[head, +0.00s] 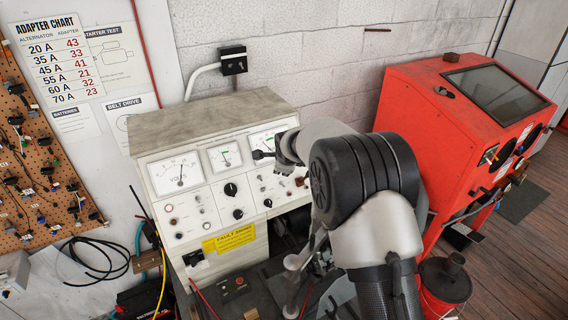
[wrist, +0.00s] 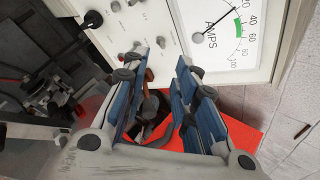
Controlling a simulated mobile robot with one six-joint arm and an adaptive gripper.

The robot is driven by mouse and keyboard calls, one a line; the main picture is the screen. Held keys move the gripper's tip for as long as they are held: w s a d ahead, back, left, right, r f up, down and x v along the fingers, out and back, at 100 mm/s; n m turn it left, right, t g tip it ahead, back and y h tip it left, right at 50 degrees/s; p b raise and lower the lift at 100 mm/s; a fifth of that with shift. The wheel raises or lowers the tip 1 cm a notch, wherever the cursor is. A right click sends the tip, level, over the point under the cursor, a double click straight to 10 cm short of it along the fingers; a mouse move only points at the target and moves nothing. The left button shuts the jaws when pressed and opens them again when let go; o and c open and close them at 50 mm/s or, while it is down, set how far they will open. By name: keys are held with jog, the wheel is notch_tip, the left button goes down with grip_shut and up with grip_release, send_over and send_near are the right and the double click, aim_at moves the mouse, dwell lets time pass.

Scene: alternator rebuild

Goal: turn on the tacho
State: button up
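The test bench (head: 190,145) has a sloped white panel with a volts gauge (head: 177,173) at the left, a small middle gauge (head: 225,156) and another gauge (head: 266,138) at the right. Knobs and small switches sit below. I cannot read which control belongs to the tacho. In the wrist view, my gripper (wrist: 161,65) is open, its blue-padded fingers apart with nothing clearly held. Brown and dark parts show between the fingers, seemingly beyond them. The amps gauge (wrist: 225,30) is right of the fingers. In the head view, my arm hides part of the panel's right side.
A red cabinet (head: 425,110) stands at the right, with a red bucket (head: 446,283) on the floor before it. A yellow label (head: 229,239) is on the bench front. A pegboard with adapters (head: 40,180) hangs at the left. Loose black cables (head: 95,262) lie nearby.

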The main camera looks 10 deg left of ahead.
jog(key=shift+v, duration=1.45)
jog(key=s+d+r+n+h, duration=0.1)
jog(key=s+d+r+n, duration=0.6)
jog(key=s+d+r, duration=0.75)
jog(key=s+d+n+g, duration=0.15)
jog(key=s+n, duration=0.25)
jog(key=s, duration=0.6)
jog(key=s+d+n+h, duration=0.1)
jog(key=s+d+n, duration=0.25)
jog(key=s, duration=0.75)
jog(key=s+d+n+g, duration=0.15)
jog(key=s+n, duration=0.35)
jog(key=s, duration=0.5)
notch_tip(320, 180, down, 32)
jog(key=s+b, duration=0.2)
jog(key=b, duration=2.6)
jog(key=shift+d+r+b, duration=0.15)
jog(key=shift+b, duration=0.2)
jog(key=shift+o, duration=0.3)
jog(key=shift+m, duration=0.25)
